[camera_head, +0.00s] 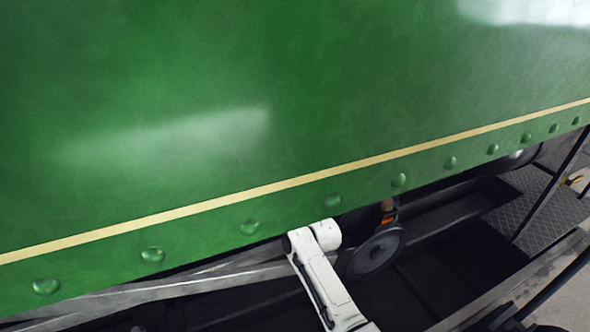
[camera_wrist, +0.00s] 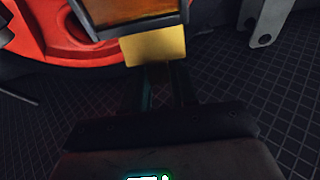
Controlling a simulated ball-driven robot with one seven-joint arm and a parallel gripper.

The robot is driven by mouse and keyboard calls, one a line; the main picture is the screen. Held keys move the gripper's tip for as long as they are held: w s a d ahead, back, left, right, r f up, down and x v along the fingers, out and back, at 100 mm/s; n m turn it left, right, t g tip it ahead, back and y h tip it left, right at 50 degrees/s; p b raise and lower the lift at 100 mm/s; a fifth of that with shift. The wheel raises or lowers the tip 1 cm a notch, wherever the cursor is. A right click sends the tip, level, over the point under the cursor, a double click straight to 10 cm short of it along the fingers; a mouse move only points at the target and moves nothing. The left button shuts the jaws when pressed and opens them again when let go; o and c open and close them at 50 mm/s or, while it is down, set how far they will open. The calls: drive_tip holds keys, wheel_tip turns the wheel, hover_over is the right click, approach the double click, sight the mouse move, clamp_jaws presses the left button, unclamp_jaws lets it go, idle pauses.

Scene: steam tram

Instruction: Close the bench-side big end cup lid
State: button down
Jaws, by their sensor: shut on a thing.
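In the wrist view my gripper (camera_wrist: 158,70) has its two dark fingers close together at a plain brass piece (camera_wrist: 155,48), shut on it. The brass piece sits just below a dark-framed, amber-brown part (camera_wrist: 130,20) at the top edge, which is cut off. The brass piece looks like the cup lid or its tab, but I cannot tell for sure, nor how far the lid is open. In the head view a small orange part (camera_head: 388,216) shows below the green side; my gripper cannot be made out there.
A large green riveted panel (camera_head: 250,110) fills the head view above my white arm. A dark round disc (camera_head: 377,254) is right of the arm. A grey rail (camera_head: 520,285) runs at lower right. In the wrist view a red curved part (camera_wrist: 60,45) is close at left, a grey bracket (camera_wrist: 268,22) at right.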

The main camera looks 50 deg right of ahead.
idle(0.3)
drive_tip(key=c, duration=1)
unclamp_jaws()
drive_tip(key=shift+o, duration=0.2)
drive_tip(key=s+a+r+p, duration=0.5)
drive_tip(key=s+r+p, duration=0.8)
drive_tip(key=p, duration=0.2)
drive_tip(key=shift+a+p, duration=0.2)
drive_tip(key=shift+p, duration=0.1)
